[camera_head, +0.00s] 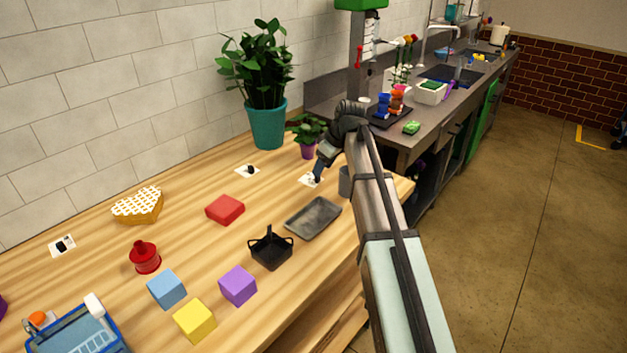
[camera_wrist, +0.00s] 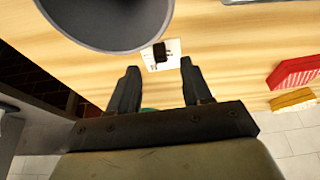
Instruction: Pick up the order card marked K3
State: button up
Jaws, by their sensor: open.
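Three white cards with black pieces on them lie on the wooden table: one at the left (camera_head: 62,245), one near the plant (camera_head: 247,171), and one by my gripper (camera_head: 309,179). I cannot read K3 or any other mark on them. In the wrist view one white card (camera_wrist: 174,47) with a black block on it lies just beyond and between my fingertips. My gripper (camera_wrist: 158,72) is open and empty, its fingers pointing at this card. In the head view my gripper (camera_head: 318,174) is low over the card there and partly covers it.
A grey cup (camera_head: 345,183) stands close beside my gripper; its round shape (camera_wrist: 105,18) fills the wrist view's upper left. A grey tray (camera_head: 313,218), black basket (camera_head: 271,249), red box (camera_head: 225,209) and potted plants (camera_head: 266,122) stand around. Bare wood lies between them.

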aim_at(309, 179)
jog(key=shift+x, duration=2.3)
jog(key=shift+w+a+r, duration=0.1)
jog(key=shift+a, duration=0.1)
jog(key=shift+c, duration=0.4)
grip_shut()
